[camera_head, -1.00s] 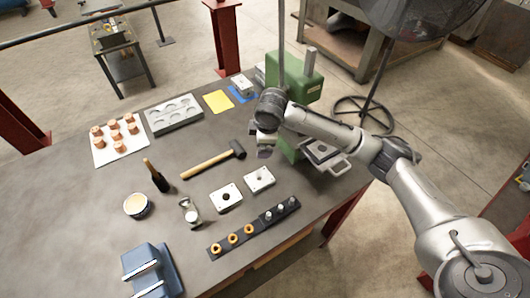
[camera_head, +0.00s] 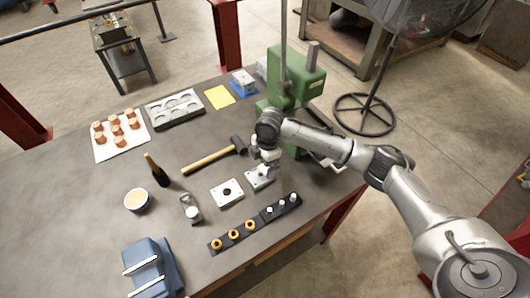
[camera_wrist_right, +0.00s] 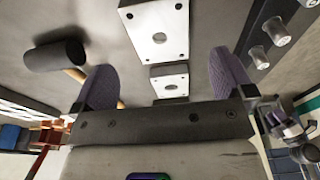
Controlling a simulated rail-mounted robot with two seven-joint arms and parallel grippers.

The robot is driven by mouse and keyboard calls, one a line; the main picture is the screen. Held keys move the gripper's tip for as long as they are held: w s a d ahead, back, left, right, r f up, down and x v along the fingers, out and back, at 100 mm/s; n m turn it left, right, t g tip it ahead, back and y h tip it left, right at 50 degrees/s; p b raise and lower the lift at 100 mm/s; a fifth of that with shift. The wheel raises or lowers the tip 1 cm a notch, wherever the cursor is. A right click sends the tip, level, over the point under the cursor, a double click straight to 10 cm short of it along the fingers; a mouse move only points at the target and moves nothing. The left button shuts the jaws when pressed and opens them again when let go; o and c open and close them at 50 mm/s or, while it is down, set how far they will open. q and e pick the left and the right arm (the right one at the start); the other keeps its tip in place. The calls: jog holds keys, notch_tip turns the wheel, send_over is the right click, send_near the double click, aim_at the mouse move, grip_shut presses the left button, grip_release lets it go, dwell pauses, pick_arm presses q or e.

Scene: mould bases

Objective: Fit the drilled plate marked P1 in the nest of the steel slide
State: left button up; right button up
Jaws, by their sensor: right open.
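Two pale drilled plates lie on the bench, a left one (camera_head: 227,192) and a right one (camera_head: 258,179). I cannot read a P1 mark on either. The right wrist view shows the nearer plate large at the top (camera_wrist_right: 155,30) and the other further off (camera_wrist_right: 169,80). My right gripper (camera_head: 271,175) is open and low by the right plate in the head view; its two fingers (camera_wrist_right: 163,82) stand apart with nothing held. The steel slide (camera_head: 328,163) at the green press is mostly hidden behind my right arm, so its nest is not visible. My left gripper is out of view.
A hammer (camera_head: 212,157) lies behind the plates. The green press (camera_head: 295,80) stands at the back right.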

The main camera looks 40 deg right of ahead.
aim_at(261, 177)
jog(key=f, duration=0.4)
jog(key=shift+a+f, duration=0.35)
jog(key=shift+f, duration=0.05)
jog(key=shift+a+f, duration=0.1)
jog(key=shift+f, duration=0.55)
jog(key=shift+w, duration=0.1)
jog(key=c, duration=1.1)
jog(key=shift+r, duration=0.1)
jog(key=shift+c, duration=0.3)
jog(key=shift+r+p, duration=0.95)
jog(key=shift+p, duration=0.05)
